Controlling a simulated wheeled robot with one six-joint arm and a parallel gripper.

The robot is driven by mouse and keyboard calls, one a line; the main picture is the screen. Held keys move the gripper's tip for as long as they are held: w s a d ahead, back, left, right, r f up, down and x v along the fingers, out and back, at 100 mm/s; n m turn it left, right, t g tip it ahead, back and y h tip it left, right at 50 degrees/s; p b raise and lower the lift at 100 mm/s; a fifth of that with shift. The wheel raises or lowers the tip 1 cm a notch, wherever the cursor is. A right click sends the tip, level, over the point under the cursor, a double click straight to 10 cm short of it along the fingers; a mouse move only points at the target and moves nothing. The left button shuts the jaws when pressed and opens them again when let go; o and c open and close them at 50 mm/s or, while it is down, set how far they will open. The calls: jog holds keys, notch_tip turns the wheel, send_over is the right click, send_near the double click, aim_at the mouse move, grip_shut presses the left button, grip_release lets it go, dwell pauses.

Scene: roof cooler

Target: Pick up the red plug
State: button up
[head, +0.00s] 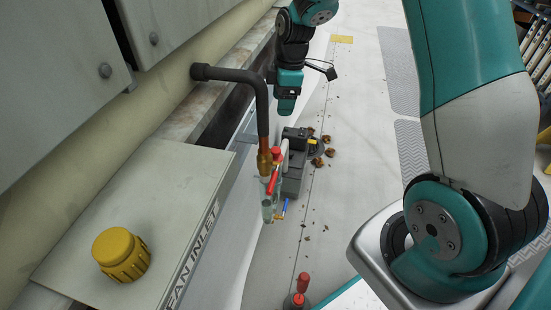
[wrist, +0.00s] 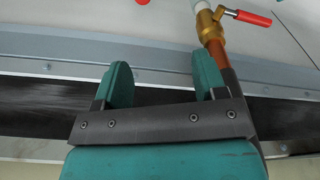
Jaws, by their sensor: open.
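Small red pieces show in the head view: one by the brass valve (head: 264,158), a red lever (head: 272,182) just below it, and an upright red piece (head: 303,283) at the bottom edge. I cannot tell for sure which is the red plug. In the wrist view the red lever (wrist: 250,18) sticks out from the brass valve, and a sliver of red (wrist: 143,2) is cut by the top edge. My gripper (head: 287,106) hangs beyond the dark pipe. In the wrist view my gripper (wrist: 163,76) is open, with nothing between its fingers.
A dark bent pipe (head: 262,105) runs down to the valve, close to my gripper. A yellow cap (head: 121,254) sits on the FAN INLET box (head: 75,265). A grey toolbox-like object (head: 294,165) and brown leaves (head: 318,161) lie on the pale roof. The roof to their right is mostly clear.

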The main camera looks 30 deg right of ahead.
jog(key=w+d+f+n, duration=0.2)
jog(key=w+f+n, duration=0.2)
jog(key=b, duration=0.5)
send_over(276, 150)
jog(key=shift+n+g+y, duration=0.3)
jog(key=f, duration=0.7)
jog(key=d+f, duration=0.1)
jog(key=f, duration=0.2)
jog(key=shift+w+f, duration=0.2)
jog(key=shift+f, duration=0.15)
jog(key=shift+s+a+f+b, duration=0.15)
jog(key=shift+f+b, duration=0.3)
jog(key=shift+f, duration=0.6)
jog(key=shift+w+a+f+b, duration=0.15)
jog(key=shift+f+b, duration=0.35)
jog(key=shift+f, duration=0.5)
jog(key=shift+s+a+f+b, duration=0.15)
jog(key=shift+f+b, duration=0.3)
jog(key=shift+f, duration=0.6)
jog(key=c, duration=1)
